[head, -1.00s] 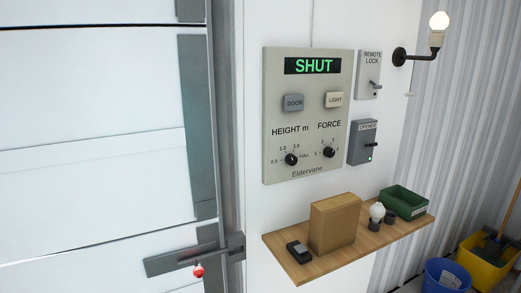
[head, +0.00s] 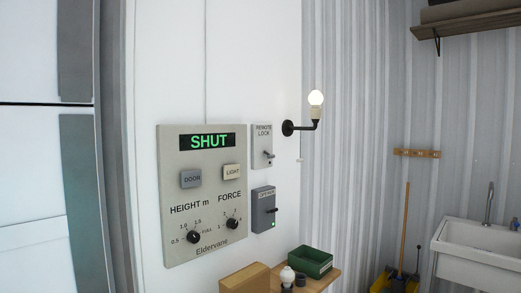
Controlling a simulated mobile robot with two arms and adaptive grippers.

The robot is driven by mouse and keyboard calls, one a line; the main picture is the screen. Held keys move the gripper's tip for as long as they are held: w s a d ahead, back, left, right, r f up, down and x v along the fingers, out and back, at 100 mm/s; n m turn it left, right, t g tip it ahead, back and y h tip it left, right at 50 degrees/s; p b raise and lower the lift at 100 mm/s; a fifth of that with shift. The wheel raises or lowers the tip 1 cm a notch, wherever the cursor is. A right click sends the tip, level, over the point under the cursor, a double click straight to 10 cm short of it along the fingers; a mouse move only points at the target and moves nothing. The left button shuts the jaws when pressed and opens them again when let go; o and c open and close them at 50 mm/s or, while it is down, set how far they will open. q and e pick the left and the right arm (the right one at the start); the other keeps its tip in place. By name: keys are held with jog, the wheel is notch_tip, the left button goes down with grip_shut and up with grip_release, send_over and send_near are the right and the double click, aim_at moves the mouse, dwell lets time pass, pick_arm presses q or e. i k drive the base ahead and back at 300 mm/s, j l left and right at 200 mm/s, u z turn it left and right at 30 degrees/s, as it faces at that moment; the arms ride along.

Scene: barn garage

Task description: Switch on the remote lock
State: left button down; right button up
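The remote lock (head: 261,146) is a small pale grey plate on the white wall, labelled REMOTE LOCK, with a dark toggle lever (head: 269,155) sticking out toward the right. Whether the lever is up or down is too small to tell. It sits right of the large control panel (head: 205,195), whose green display reads SHUT, and above the grey opener box (head: 263,209) with a lit green lamp. Neither of my grippers shows in the head view.
A lit bulb on a black wall bracket (head: 316,112) juts out just right of the remote lock. Below, a wooden shelf (head: 322,283) holds a cardboard box (head: 246,279), a green bin (head: 311,262) and a loose bulb. A white sink (head: 482,250) stands at the far right.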

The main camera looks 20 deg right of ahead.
aim_at(269, 156)
jog(key=i+l+u, duration=0.1)
jog(key=l, duration=0.65)
jog(key=l+u, duration=0.15)
jog(key=l, duration=0.6)
jog(key=i, duration=0.05)
